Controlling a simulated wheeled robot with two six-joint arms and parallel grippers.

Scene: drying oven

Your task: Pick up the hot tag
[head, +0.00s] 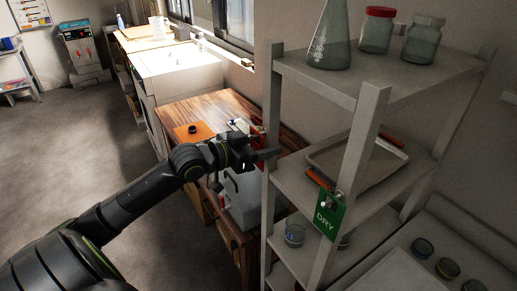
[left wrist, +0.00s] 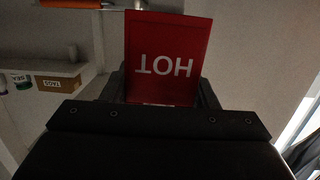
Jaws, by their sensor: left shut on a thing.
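The red hot tag (left wrist: 162,40) with white "HOT" lettering stands between the fingers of my left gripper (left wrist: 160,95) in the left wrist view, its lettering upside down. In the head view the left gripper (head: 266,155) is shut on the tag, beside the front left post of the grey shelf rack. A red part of the hot tag (head: 257,128) shows behind the gripper; the rest is hidden. My right gripper is not in view.
A green "DRY" tag (head: 326,215) hangs at the rack's front post. A tray (head: 345,170) with orange handles lies on the middle shelf, glassware (head: 376,32) above. A wooden counter (head: 200,112) stands behind the gripper. A small labelled box (left wrist: 58,84) shows in the wrist view.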

